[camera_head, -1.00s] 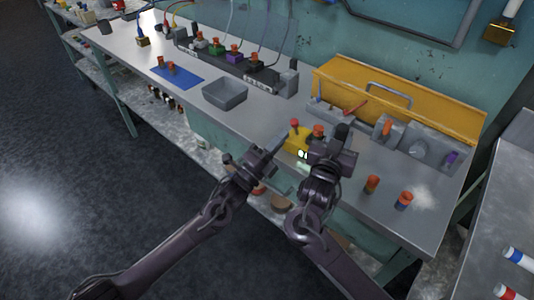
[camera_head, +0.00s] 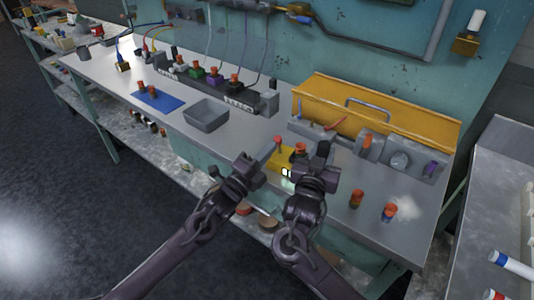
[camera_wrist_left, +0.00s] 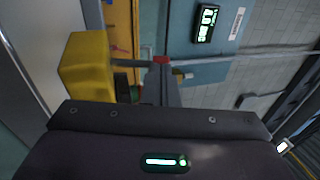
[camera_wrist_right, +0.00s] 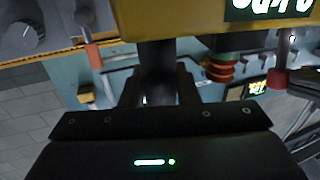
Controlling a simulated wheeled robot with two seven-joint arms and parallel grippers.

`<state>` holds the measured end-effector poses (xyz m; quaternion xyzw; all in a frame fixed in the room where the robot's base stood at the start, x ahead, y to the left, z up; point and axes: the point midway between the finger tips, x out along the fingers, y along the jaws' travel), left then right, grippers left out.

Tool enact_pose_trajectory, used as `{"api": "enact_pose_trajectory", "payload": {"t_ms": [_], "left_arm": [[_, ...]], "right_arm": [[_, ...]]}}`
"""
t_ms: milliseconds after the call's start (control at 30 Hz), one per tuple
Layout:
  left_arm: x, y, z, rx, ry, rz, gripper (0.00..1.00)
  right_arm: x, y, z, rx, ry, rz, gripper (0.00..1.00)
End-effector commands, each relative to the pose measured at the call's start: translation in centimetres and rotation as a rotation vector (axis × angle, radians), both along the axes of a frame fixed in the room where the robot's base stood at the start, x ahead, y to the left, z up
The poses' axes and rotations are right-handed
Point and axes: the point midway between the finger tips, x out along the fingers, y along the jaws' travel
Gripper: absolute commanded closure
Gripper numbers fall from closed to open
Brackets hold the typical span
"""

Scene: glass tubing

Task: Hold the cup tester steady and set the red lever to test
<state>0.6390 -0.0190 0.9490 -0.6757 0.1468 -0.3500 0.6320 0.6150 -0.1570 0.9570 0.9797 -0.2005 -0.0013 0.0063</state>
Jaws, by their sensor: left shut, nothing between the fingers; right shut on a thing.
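The yellow cup tester (camera_head: 281,162) stands near the bench's front edge. Its red-knobbed lever (camera_head: 278,139) points up, and an orange-red ribbed cup (camera_head: 300,149) is beside it. My right gripper (camera_head: 322,150) is shut on the tester; the right wrist view shows the yellow body (camera_wrist_right: 185,22) at its fingers. My left gripper (camera_head: 268,150) is shut and empty, its tips close to the lever on the left. In the left wrist view the red knob (camera_wrist_left: 162,60) is right by those fingertips; I cannot tell whether they touch. The lever's base is hidden.
A yellow-backed grey rack (camera_head: 375,110) stands behind the tester. A grey tray (camera_head: 206,115) and blue mat (camera_head: 160,100) lie to the left. Two ribbed cups (camera_head: 357,199) (camera_head: 389,212) stand to the right near the front edge.

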Motion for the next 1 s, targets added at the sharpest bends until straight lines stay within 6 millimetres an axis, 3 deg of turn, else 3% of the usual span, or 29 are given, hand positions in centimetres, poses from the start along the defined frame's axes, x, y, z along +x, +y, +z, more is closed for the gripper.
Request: {"api": "enact_pose_trajectory", "payload": {"t_ms": [400, 667, 867, 1000], "left_arm": [[1.7, -1.1, 2.2, 0.137, 0.215, -0.009, 1.00], [1.5, -1.0, 1.6, 0.128, 0.212, -0.009, 1.00], [0.0, 0.2, 2.1, 0.130, 0.214, -0.009, 1.00], [-2.1, 2.2, 2.9, 0.134, 0.218, -0.009, 1.00]], "right_arm": [[0.0, 0.1, -0.1, -0.003, 0.003, 0.002, 1.00], [0.0, 0.0, -0.1, -0.002, 0.002, 0.001, 1.00], [0.0, 0.0, -0.1, -0.002, 0.003, 0.001, 1.00], [0.0, 0.0, -0.1, -0.002, 0.003, 0.001, 1.00]]}}
